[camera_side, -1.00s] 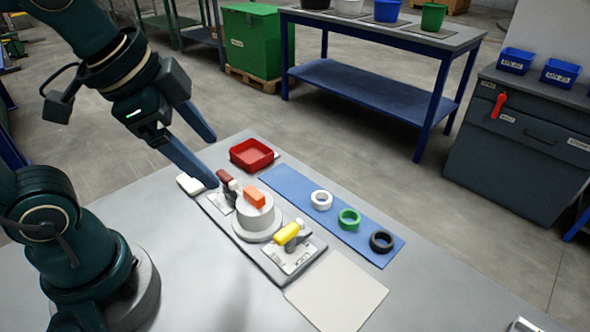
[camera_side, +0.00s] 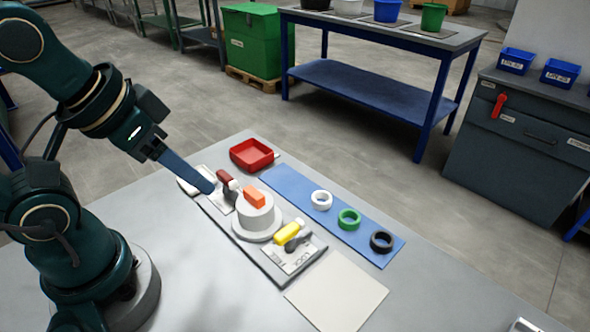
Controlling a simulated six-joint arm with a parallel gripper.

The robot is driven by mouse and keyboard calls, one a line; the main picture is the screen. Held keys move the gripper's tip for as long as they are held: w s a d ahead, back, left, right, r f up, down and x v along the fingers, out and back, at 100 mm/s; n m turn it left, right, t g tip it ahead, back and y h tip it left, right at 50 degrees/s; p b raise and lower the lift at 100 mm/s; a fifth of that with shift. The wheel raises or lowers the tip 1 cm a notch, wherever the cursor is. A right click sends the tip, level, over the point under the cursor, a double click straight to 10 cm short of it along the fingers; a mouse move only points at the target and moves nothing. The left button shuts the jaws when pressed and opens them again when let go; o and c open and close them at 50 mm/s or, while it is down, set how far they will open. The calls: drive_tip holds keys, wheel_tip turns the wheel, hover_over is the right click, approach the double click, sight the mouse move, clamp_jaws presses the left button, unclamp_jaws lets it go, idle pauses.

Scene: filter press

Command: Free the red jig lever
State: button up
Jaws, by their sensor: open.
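The red jig lever (camera_side: 225,177) stands at the left end of the grey jig, over a pale labelled plate (camera_side: 222,200). Its lettering is too small to read. My gripper (camera_side: 210,188) is open. One blue finger shows, its tip just left of the red lever and low over the plate; the other finger is hidden in line with it. I cannot tell whether the finger touches the lever. A white round part (camera_side: 256,213) with an orange block (camera_side: 254,196) on top sits mid-jig. A yellow lever (camera_side: 287,233) is at the right end, over another labelled plate.
A red tray (camera_side: 234,160) stands behind the jig. A blue mat (camera_side: 282,184) holds a white ring (camera_side: 321,200), a green ring (camera_side: 349,219) and a black ring (camera_side: 381,242). A white object (camera_side: 190,184) lies left of the jig. A bare beige sheet (camera_side: 338,294) lies in front.

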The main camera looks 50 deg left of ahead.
drive_tip(key=n, duration=0.2)
drive_tip(key=n+g, duration=0.5)
drive_tip(key=n, duration=1)
hover_over(226, 176)
drive_tip(key=f, duration=0.4)
drive_tip(key=shift+w+d+f, duration=0.15)
drive_tip(key=shift+d+f, duration=0.05)
drive_tip(key=shift+a+f+n+g, duration=0.25)
drive_tip(key=shift+f+n+g, duration=0.05)
drive_tip(key=shift+f, duration=2.7)
clamp_jaws()
